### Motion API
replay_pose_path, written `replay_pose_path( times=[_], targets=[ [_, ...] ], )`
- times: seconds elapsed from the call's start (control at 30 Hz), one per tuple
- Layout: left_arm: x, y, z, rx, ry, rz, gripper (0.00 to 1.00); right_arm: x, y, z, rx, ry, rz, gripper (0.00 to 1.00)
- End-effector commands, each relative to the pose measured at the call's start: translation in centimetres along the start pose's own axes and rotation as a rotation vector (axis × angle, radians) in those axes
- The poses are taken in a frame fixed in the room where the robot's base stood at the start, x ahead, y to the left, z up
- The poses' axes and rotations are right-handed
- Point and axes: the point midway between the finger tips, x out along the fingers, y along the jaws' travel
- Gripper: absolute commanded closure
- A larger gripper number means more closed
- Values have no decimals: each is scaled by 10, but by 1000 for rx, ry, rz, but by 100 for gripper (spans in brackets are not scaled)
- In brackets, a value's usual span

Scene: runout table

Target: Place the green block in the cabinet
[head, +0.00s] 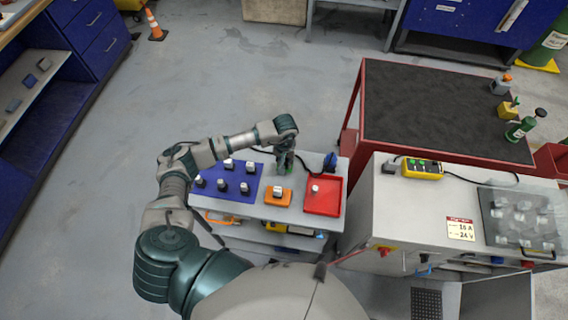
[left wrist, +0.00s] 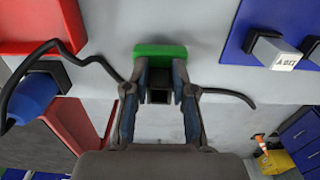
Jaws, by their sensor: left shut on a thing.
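The green block (left wrist: 160,51) is at the fingertips of my left gripper (left wrist: 161,75) in the left wrist view. The gripper is shut on it, and a small dark square part shows between the fingers. In the head view, my left gripper (head: 286,163) points down at the back of the small grey table (head: 268,209), and only a little green shows there. A blue cabinet (head: 62,110) with an open shelf stands at the far left; I cannot tell if it is the task's cabinet. My right gripper is not in view.
The small table holds a blue mat (head: 214,192) with several pale cubes, an orange block (head: 270,199), a red tray (head: 324,206) and a blue plug (head: 330,161) with a black cable. A red-framed cart (head: 430,110) stands at right. Floor at left is clear.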

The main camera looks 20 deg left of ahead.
Motion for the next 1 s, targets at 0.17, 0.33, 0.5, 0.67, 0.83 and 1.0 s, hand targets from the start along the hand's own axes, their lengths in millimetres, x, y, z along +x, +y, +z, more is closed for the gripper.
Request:
replay_pose_path(
  times=[0.17, 0.33, 0.5, 0.67, 0.83, 1.0],
  targets=[
    [19, 0, 0, 0, 0, 0, 100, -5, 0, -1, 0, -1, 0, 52],
    [20, 0, 0, 1, 1, 0, 100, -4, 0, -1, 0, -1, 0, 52],
    [21, 0, 0, 1, 0, 0, 60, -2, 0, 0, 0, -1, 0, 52],
    [21, 0, 0, 1, 0, 0, 50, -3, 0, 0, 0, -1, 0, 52],
    [20, 0, 0, 1, 0, 0, 50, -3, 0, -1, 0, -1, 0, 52],
    [8, 0, -1, 2, 4, 1, 50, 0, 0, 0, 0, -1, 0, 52]
  ],
)
